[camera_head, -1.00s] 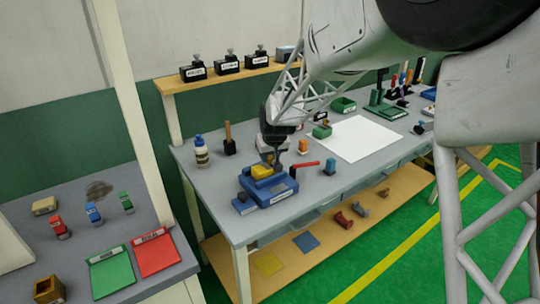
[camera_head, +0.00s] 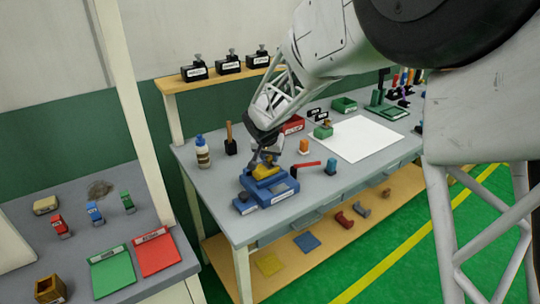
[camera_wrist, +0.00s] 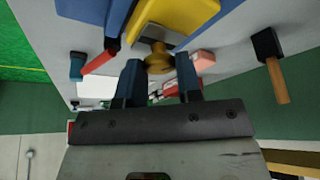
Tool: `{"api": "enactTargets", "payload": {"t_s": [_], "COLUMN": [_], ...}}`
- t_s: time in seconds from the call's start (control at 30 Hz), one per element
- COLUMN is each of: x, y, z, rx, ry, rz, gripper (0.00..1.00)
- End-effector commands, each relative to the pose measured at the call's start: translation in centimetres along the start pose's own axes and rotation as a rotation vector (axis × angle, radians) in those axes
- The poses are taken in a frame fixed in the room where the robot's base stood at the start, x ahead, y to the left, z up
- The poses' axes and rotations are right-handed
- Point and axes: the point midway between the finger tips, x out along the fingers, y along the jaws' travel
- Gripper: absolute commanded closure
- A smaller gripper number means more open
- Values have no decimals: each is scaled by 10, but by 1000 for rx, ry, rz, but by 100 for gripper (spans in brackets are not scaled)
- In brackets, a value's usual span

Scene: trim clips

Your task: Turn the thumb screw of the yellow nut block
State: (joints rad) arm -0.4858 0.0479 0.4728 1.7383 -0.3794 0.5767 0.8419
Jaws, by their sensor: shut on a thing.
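The yellow nut block (camera_head: 265,171) sits on a blue fixture (camera_head: 283,194) at the near left of the grey bench. In the wrist view the yellow block (camera_wrist: 185,14) is at the top, with its brass-coloured thumb screw (camera_wrist: 158,60) sticking out towards me. My gripper (camera_wrist: 159,77) has one dark finger on each side of the screw and is shut on it. In the head view my gripper (camera_head: 269,157) is tilted just above and behind the block. The screw is too small and covered to make out there.
A red lever (camera_head: 306,164) and an orange-topped piece (camera_head: 304,146) stand close to the right of the fixture. A white sheet (camera_head: 356,138) lies further right.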

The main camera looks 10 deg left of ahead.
Motion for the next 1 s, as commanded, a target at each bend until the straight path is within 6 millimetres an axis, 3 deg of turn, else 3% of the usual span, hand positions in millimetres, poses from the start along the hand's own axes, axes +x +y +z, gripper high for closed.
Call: {"api": "enactTargets", "payload": {"t_s": [1.0], "x": [2], "y": [-5], "z": [-2], "rx": [797], "ry": [-1], "rz": [331], "gripper": [91]}}
